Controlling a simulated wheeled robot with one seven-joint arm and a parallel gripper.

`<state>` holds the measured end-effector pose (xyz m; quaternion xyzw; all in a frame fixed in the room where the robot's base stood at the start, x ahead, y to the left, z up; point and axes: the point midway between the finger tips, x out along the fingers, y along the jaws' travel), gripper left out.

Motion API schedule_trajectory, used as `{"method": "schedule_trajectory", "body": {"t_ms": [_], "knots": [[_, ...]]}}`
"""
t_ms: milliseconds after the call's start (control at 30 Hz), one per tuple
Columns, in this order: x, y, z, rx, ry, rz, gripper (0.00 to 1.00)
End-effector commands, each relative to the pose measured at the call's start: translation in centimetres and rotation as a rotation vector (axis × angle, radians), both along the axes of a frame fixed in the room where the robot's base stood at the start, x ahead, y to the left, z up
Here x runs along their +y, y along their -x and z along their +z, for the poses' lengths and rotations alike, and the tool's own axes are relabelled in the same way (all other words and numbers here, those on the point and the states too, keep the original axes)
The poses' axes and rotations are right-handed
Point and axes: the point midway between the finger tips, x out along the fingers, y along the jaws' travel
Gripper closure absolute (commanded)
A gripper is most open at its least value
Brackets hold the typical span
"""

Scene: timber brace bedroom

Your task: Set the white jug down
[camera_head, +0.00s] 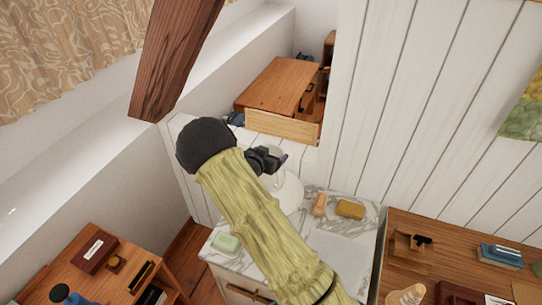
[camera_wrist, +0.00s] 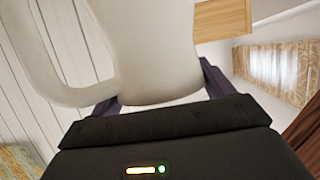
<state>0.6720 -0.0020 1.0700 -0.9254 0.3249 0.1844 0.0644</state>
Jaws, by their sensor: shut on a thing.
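The white jug (camera_wrist: 145,45) fills the upper middle of the wrist view, its looped handle on the left. My gripper (camera_wrist: 162,92) has its dark fingers on either side of the jug and is shut on it. In the head view, my gripper (camera_head: 278,160) is above the back of the marble-topped cabinet (camera_head: 335,246), and the jug (camera_head: 289,194) is partly hidden behind my gripper and arm. I cannot tell whether its base touches the marble.
An orange block (camera_head: 319,204) and a mustard-yellow block (camera_head: 350,209) lie right of the jug. A pale green block (camera_head: 225,243) lies at the left front of the marble. The marble's right middle is bare. A timber brace (camera_head: 175,55) slants above; a plank wall (camera_head: 430,110) stands behind.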

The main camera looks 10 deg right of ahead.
Motion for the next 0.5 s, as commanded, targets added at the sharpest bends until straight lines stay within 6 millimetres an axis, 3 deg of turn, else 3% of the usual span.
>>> {"method": "schedule_trajectory", "body": {"t_ms": [500], "knots": [[-3.0, 1.7, 2.5, -0.002, -0.001, 0.187, 0.86]]}}
